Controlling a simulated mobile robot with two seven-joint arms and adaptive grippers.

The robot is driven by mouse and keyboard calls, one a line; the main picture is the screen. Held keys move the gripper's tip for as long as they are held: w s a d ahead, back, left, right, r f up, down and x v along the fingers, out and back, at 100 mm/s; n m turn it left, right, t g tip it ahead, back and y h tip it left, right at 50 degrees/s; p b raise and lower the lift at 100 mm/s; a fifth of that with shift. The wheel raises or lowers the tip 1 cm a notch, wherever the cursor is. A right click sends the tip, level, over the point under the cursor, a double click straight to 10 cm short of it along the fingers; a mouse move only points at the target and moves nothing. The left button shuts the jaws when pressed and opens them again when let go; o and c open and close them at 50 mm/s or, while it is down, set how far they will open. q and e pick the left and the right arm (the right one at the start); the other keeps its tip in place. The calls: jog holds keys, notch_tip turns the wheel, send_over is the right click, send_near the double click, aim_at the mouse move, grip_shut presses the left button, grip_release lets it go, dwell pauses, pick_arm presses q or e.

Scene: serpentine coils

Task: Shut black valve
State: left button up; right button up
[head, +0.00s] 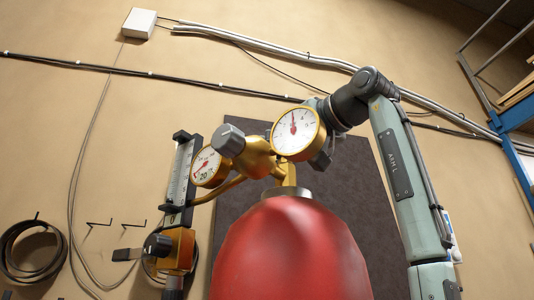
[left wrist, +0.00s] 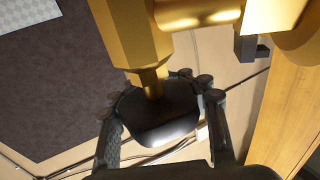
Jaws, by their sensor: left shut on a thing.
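The black valve (left wrist: 165,120) is a dark, glossy knob on a brass stem in the left wrist view. My left gripper (left wrist: 163,98) is shut on it, with one dark finger on each side. In the head view my left gripper (head: 322,158) is partly hidden behind the right gauge (head: 297,134), and the black valve cannot be made out there. The brass regulator (head: 258,160) sits on top of the red cylinder (head: 288,250) and carries a grey knob (head: 230,138) and a left gauge (head: 207,167). My right gripper is not in view.
A flowmeter (head: 181,180) with a black knob (head: 157,245) stands left of the cylinder. A dark panel (head: 250,205) is behind it. Cables run along the tan wall (head: 60,130), and a coiled hose (head: 32,250) hangs at left. A blue rack (head: 515,160) is at right.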

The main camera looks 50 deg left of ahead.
pick_arm(q)
jog(key=shift+w+r+m+t, duration=0.1)
jog(key=shift+w+m+t, duration=0.2)
jog(key=shift+m+t, duration=0.7)
jog(key=shift+t, duration=0.4)
jog(key=o, duration=1.4)
jog(key=shift+c, duration=0.2)
notch_tip(320, 180, up, 10)
